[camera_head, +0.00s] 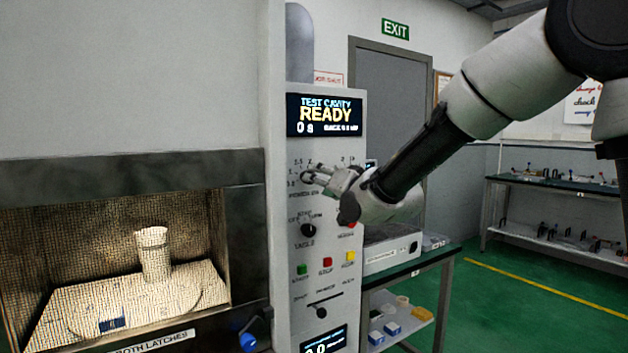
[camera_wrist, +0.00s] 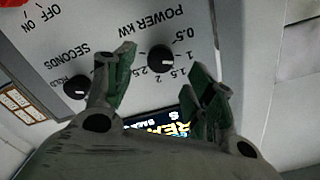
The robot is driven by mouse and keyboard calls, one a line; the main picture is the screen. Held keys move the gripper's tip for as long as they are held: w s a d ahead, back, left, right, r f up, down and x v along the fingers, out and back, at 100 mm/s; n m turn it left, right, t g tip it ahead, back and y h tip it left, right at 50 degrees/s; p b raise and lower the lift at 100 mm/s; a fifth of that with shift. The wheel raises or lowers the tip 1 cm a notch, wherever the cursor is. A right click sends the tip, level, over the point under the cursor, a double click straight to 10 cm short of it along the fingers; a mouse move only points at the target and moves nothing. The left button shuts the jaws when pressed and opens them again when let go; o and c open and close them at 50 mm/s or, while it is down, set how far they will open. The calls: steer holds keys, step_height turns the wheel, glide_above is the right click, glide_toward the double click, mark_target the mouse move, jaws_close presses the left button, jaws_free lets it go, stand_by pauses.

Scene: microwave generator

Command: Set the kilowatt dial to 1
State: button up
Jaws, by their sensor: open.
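The power kW dial (camera_wrist: 161,59) is a round black knob on the pale panel, seen upside down in the wrist view. Its printed scale shows 0.5, 1, 1.5, 2 and 2.5 around it; I cannot tell where its pointer stands. My gripper (camera_wrist: 159,62) is open, one green-padded finger on each side of the dial in the picture. I see no clear contact with it. In the head view my gripper (camera_head: 318,178) is in front of the panel's upper controls and hides this dial.
A black seconds knob (camera_wrist: 76,87) sits close beside my left finger in the wrist view. In the head view, another knob (camera_head: 308,230) and coloured buttons (camera_head: 326,263) are lower on the panel. The display (camera_head: 324,115) above reads READY. An open lit cavity (camera_head: 130,260) is at left.

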steer(key=v, duration=0.6)
steer(key=shift+s+d, duration=0.25)
steer(key=shift+s, duration=0.05)
